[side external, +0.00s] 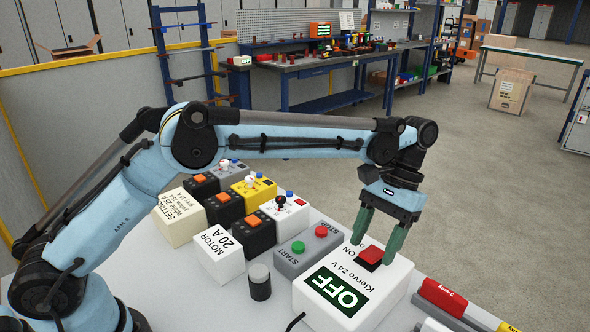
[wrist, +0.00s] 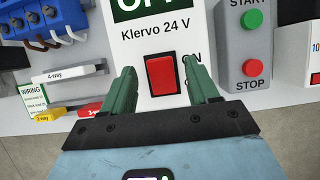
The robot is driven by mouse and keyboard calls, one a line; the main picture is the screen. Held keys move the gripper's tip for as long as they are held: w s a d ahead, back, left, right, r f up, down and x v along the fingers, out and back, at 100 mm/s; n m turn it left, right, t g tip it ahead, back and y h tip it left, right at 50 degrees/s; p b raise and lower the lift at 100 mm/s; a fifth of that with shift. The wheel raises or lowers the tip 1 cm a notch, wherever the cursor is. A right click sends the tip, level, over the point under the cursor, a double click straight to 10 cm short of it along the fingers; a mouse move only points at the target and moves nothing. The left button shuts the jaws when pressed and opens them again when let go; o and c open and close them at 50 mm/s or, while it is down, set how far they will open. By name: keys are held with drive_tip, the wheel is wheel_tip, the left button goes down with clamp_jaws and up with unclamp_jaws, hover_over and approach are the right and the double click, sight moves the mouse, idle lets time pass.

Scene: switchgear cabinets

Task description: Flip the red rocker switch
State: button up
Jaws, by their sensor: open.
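The red rocker switch (side external: 369,257) sits on top of a white box labelled "Klervo 24 V" (side external: 397,290), whose green panel (side external: 338,291) reads "OFF". My gripper (side external: 378,237) points down just above the switch, with its green fingers apart. In the wrist view the red rocker (wrist: 161,75) lies between the two open fingers (wrist: 162,83), with a gap on each side. The "ON" mark beside it is partly covered by the right finger in that view. I cannot tell whether a fingertip touches the box.
A grey START/STOP box (side external: 306,249) with green and red buttons stands beside the white box. A dark knob (side external: 259,282), a MOTOR 20 A box (side external: 219,254) and several switch boxes stand to the left. Labelled connectors (side external: 443,297) lie to the right.

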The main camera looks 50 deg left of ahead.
drive_tip(key=v, duration=0.6)
drive_tip(key=shift+w+r, duration=0.15)
drive_tip(key=shift+r, duration=0.15)
drive_tip(key=s+a+r+t+h, duration=0.1)
drive_tip(key=s+a+r+t, duration=0.15)
drive_tip(key=a, duration=0.25)
drive_tip(key=s+a+r+t, duration=0.2)
drive_tip(key=a+r+t, duration=0.2)
drive_tip(key=a, duration=0.2)
drive_tip(key=s+a+f+t+y, duration=0.1)
drive_tip(key=s+a+f+t, duration=0.4)
drive_tip(key=s, duration=0.7)
wheel_tip(320, 180, down, 4)
drive_tip(key=shift+s+a+r+t, duration=0.15)
drive_tip(key=shift+s+a+t, duration=0.15)
drive_tip(key=shift+a, duration=0.95)
